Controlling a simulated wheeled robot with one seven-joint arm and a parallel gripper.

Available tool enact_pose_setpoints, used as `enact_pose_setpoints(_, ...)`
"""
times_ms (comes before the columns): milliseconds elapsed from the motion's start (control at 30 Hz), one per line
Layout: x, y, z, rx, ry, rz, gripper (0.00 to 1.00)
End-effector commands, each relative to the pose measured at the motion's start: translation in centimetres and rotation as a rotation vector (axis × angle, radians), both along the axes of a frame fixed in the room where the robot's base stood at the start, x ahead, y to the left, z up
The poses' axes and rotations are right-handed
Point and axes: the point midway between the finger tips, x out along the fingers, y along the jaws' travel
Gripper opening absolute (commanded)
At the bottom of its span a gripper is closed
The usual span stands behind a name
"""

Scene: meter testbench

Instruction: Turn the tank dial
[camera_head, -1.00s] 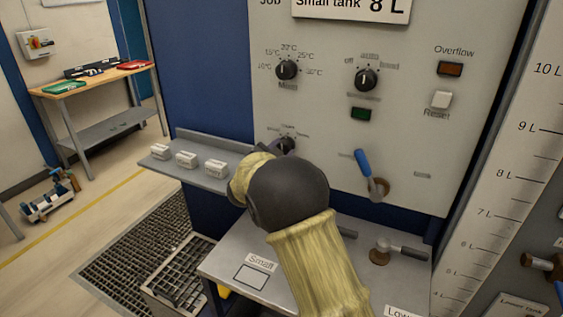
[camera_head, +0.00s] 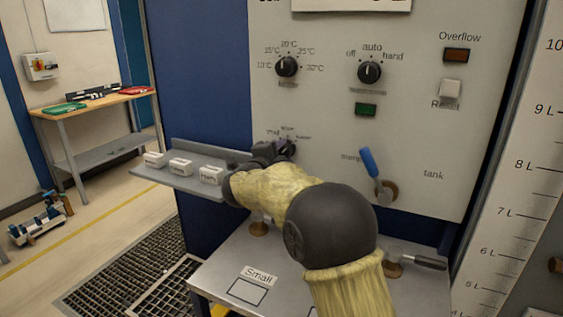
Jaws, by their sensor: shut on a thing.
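The tank dial (camera_head: 288,148) is a dark knob low on the left of the grey panel, with small labels around it that are only partly readable. My gripper (camera_head: 272,151) is at this knob, shut on it, its dark fingers reaching in from the left. The fingers and wrist hide part of the knob, so its pointer direction is unclear. My arm, pale yellow with a black joint, crosses the lower middle of the view.
Above are a temperature knob (camera_head: 287,66), an off/auto/hand knob (camera_head: 369,72) and a green button (camera_head: 366,109). A blue-handled lever (camera_head: 369,163) stands to the right. A ledge (camera_head: 226,154) with several white labelled blocks is close on the left, and a metal bench (camera_head: 215,271) lies below.

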Motion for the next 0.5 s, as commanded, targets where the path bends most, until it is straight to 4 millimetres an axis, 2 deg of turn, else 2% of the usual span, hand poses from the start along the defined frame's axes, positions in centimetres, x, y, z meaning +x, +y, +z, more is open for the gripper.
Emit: enact_pose_setpoints(500, -0.01, 0.01, -0.21, 0.043, -0.015, -0.001, 0.15)
